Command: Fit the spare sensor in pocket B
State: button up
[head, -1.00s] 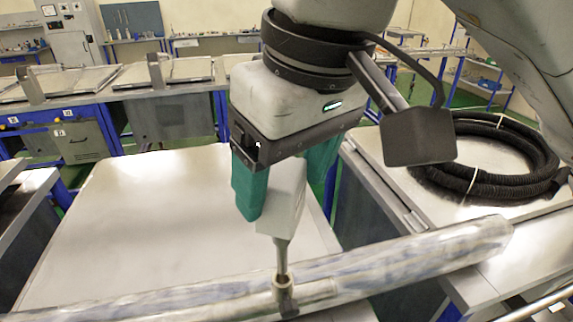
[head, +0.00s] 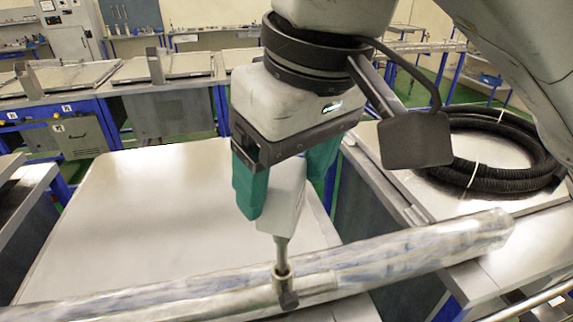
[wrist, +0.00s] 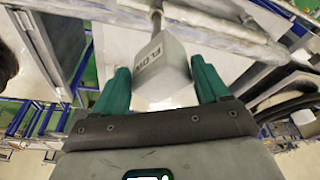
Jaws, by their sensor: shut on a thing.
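My gripper (head: 285,180) has green fingers and is shut on the spare sensor (head: 287,205), a pale grey box with a metal stem below. In the wrist view the sensor (wrist: 163,72) sits between the fingers, its dark lettering facing the camera. The stem points down and its tip meets a short metal pocket (head: 288,298) on the long, shiny pipe (head: 400,258). The pocket's rim seems to surround the tip; how deep the stem sits, I cannot tell. No letter shows on this pocket, so I cannot tell whether it is pocket B.
The pipe crosses the front over a pale flat panel (head: 150,205). A coil of black hose (head: 500,150) lies on the cabinet at the right. A row of benches with lids (head: 165,70) stands behind, with green floor between.

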jog(key=shift+s+d+b+x, duration=0.1)
jog(key=shift+b+x, duration=0.25)
jog(key=shift+x, duration=0.3)
jog(key=shift+s+d+b+x, duration=0.1)
jog(key=shift+b+x, duration=0.3)
jog(key=shift+x, duration=0.2)
jog(key=shift+s+d+b+x, duration=0.15)
jog(key=shift+b+x, duration=0.2)
jog(key=shift+x, duration=0.3)
jog(key=o, duration=1.1)
jog(key=shift+f, duration=0.1)
jog(key=p+v, duration=0.4)
jog(key=shift+r+p, duration=0.4)
jog(key=shift+v, duration=1.1)
jog(key=shift+r, duration=0.15)
jog(key=b+v, duration=0.1)
jog(key=v, duration=0.9)
jog(key=shift+s+d+r, duration=0.15)
jog(key=shift+r, duration=0.05)
jog(key=shift+s+f, duration=0.1)
